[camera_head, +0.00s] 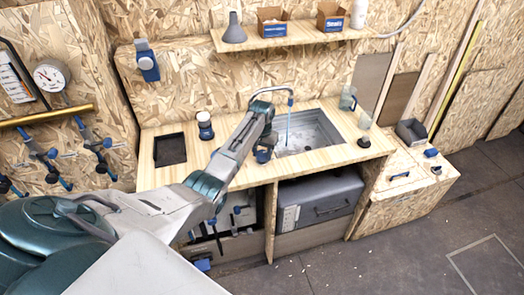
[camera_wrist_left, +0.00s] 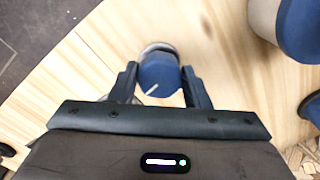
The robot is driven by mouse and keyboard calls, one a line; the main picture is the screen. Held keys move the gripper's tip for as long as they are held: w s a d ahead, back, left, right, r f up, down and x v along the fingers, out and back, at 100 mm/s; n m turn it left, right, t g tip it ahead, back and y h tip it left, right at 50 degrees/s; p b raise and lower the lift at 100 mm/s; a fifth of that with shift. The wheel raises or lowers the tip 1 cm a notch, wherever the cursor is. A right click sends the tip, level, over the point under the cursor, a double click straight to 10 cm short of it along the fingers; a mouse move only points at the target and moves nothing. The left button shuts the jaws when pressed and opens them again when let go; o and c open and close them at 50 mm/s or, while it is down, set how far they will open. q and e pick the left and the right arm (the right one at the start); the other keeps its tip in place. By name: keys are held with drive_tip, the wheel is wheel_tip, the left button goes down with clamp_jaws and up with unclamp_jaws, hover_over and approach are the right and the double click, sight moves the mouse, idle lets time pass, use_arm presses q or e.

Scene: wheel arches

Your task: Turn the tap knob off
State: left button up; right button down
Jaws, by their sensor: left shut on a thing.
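The tap knob (camera_wrist_left: 158,72) is a round blue knob with a white line on its top, standing on a pale base. My left gripper (camera_wrist_left: 160,88) has one finger on each side of it and is shut on it. In the head view the blue knob (camera_head: 262,156) shows at the end of my left arm, on the counter left of the sink. The curved metal tap (camera_head: 272,90) arches over the grey sink (camera_head: 325,135). A thin bluish stream (camera_head: 288,125) hangs from its spout. My right gripper is not in view.
A blue and white container (camera_head: 205,126) and a black recessed tray (camera_head: 170,150) are on the wooden counter (camera_head: 222,128), left of the knob. A clear cup (camera_head: 348,98) stands behind the sink. A shelf (camera_head: 295,36) with boxes hangs above.

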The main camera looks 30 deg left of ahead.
use_arm(q)
drive_tip(key=n, duration=0.2)
drive_tip(key=shift+n, duration=0.4)
drive_tip(key=n, duration=0.4)
drive_tip(key=shift+n, duration=0.3)
drive_tip(key=n, duration=0.4)
drive_tip(key=shift+w, duration=0.1)
drive_tip(key=shift+n, duration=2)
drive_tip(key=o, duration=1)
drive_tip(key=shift+c, duration=0.2)
drive_tip(key=shift+d, duration=0.1)
